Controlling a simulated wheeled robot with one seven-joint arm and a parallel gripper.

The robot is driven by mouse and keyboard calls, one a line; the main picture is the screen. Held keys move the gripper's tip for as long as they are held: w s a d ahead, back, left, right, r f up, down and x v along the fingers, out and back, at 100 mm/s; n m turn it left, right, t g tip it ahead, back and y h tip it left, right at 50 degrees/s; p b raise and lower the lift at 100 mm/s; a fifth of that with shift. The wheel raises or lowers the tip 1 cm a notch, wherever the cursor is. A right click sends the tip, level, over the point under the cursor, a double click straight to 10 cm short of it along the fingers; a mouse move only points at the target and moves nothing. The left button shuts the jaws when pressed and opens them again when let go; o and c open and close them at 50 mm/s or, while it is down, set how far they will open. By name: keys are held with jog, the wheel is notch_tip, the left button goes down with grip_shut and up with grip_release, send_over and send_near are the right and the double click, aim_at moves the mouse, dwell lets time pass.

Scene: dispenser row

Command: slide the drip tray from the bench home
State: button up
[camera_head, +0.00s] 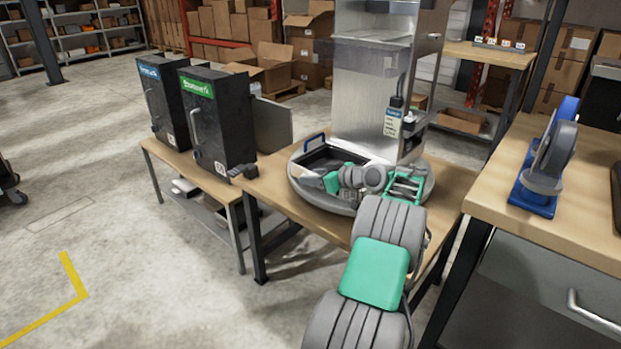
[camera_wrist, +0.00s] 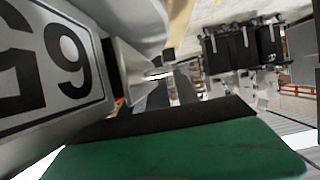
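My gripper (camera_head: 312,181) is low over the front left of this base, in front of the tray, and my arm hides part of both. I cannot tell whether it touches either. In the wrist view one green finger with a black pad (camera_wrist: 170,140) fills the bottom. I see nothing clearly held, and the gap between the fingers is unclear.
Two black dispensers (camera_head: 205,115) stand on the left of the lower wooden bench. A higher wooden table (camera_head: 590,190) at right holds a blue and grey device (camera_head: 547,165). A grey surface with a "G9" label (camera_wrist: 55,55) is close in the wrist view. Floor is open at left.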

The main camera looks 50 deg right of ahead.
jog(key=o, duration=0.5)
jog(key=shift+c, duration=0.2)
jog(key=shift+s, duration=0.1)
